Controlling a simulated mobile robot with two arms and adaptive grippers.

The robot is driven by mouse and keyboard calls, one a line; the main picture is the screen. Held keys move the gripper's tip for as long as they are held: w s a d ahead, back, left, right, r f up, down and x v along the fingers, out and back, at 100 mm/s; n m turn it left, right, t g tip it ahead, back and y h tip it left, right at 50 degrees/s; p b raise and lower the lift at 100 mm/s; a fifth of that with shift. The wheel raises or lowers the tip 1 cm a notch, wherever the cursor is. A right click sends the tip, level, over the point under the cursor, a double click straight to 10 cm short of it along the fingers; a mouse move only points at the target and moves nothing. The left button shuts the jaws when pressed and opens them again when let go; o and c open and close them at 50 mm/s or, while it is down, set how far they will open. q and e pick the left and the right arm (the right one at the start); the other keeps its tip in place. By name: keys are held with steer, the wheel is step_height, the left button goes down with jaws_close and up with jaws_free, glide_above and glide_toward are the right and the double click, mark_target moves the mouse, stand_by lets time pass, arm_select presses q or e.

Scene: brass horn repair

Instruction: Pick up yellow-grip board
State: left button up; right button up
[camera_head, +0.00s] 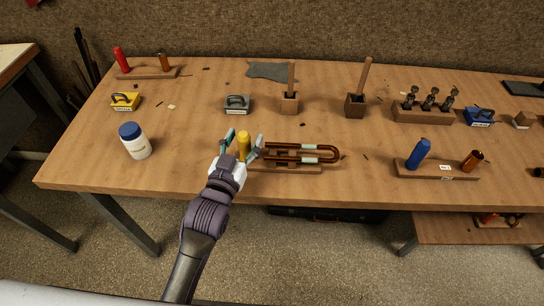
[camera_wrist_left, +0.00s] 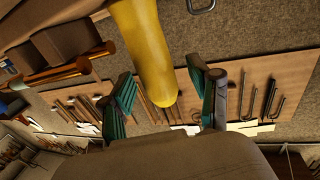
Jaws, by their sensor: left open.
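The yellow grip (camera_head: 244,145) stands upright at the left end of a wooden board (camera_head: 285,169) near the table's front edge. The board also carries a copper U-shaped tube (camera_head: 320,154) with pale bands. My left gripper (camera_head: 243,143) is open, with its two green-padded fingers on either side of the yellow grip. In the left wrist view the yellow grip (camera_wrist_left: 150,50) reaches between the open fingers (camera_wrist_left: 163,100). Whether the fingers touch it I cannot tell. My right gripper is not in view.
A white jar with a blue lid (camera_head: 135,141) stands to the left. A board with a blue grip (camera_head: 418,154) lies to the right. Wooden holders (camera_head: 290,102), a grey block (camera_head: 237,104) and a rack (camera_head: 424,112) stand farther back.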

arm_select(q)
steer(key=shift+c, duration=0.2)
jaws_close()
steer(key=shift+r, duration=0.15)
step_height(320, 180, up, 10)
steer(key=shift+f, duration=0.1)
stand_by(0.4)
steer(key=shift+f, duration=0.1)
steer(key=shift+f, duration=4.7)
steer(key=shift+f, duration=0.1)
steer(key=shift+c, duration=0.8)
jaws_free()
steer(key=shift+f, duration=0.1)
